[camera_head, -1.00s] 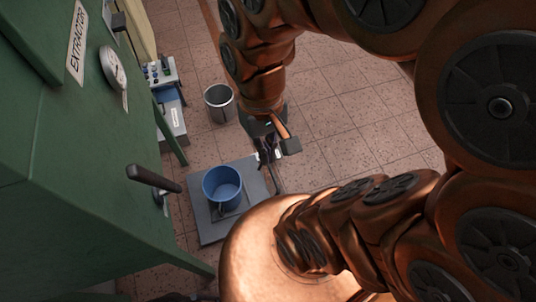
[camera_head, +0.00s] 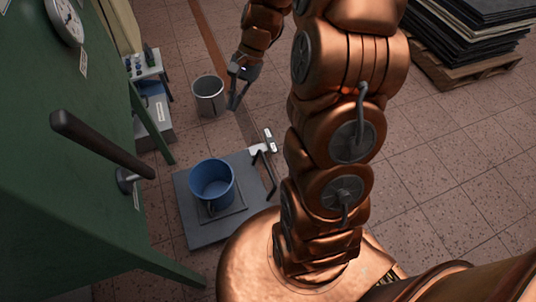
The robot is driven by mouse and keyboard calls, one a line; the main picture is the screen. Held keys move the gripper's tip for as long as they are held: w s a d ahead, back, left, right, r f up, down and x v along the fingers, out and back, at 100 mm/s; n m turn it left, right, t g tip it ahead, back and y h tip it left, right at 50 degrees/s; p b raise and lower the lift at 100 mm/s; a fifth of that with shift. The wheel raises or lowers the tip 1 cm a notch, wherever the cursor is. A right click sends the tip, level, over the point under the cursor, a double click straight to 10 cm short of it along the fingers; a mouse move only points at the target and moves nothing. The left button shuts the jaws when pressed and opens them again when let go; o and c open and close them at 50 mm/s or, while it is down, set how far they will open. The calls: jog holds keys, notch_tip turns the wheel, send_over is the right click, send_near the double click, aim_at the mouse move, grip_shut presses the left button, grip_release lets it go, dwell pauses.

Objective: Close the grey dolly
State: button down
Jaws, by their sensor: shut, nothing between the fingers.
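The grey dolly (camera_head: 188,214) is a flat grey platform on the tiled floor, low and left of centre. A blue bucket (camera_head: 212,183) stands on it, on a darker square. At its right edge is a thin dark bar, and a pale piece with a dark-marked end (camera_head: 266,144) sticks out at its upper right corner. I cannot tell how this part is hinged. My gripper (camera_head: 234,104) is shut and empty, pointing down above and behind the dolly, apart from it.
The metal bin (camera_head: 207,96) stands behind the dolly. A green machine (camera_head: 60,190) with a dark lever (camera_head: 100,145) fills the left. A small bench with bottles (camera_head: 145,65) is at the back left. Stacked dark sheets on a pallet (camera_head: 475,72) are at the upper right. Floor at right is clear.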

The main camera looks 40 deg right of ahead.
jog(key=w+d+f+m+t+b, duration=0.15)
jog(key=d+f+m+b, duration=0.3)
jog(key=d+f, duration=0.7)
jog(key=w+d+f+m+t+y+b, duration=0.15)
jog(key=d+f+m+b, duration=0.35)
jog(key=f, duration=1.1)
jog(key=w+d+f+m+t+b, duration=0.1)
jog(key=d+f+m+t+b, duration=0.15)
jog(key=d+f+b, duration=0.7)
jog(key=w+a+f+b, duration=0.1)
jog(key=w+a+f, duration=0.1)
jog(key=a+f, duration=0.2)
jog(key=w+a+f+m+b, duration=0.1)
jog(key=w+a+f+b, duration=0.1)
jog(key=f, duration=0.7)
jog(key=shift+w+a+f, duration=0.2)
jog(key=shift+w+a, duration=0.4)
jog(key=shift+a, duration=0.65)
jog(key=shift+g, duration=0.25)
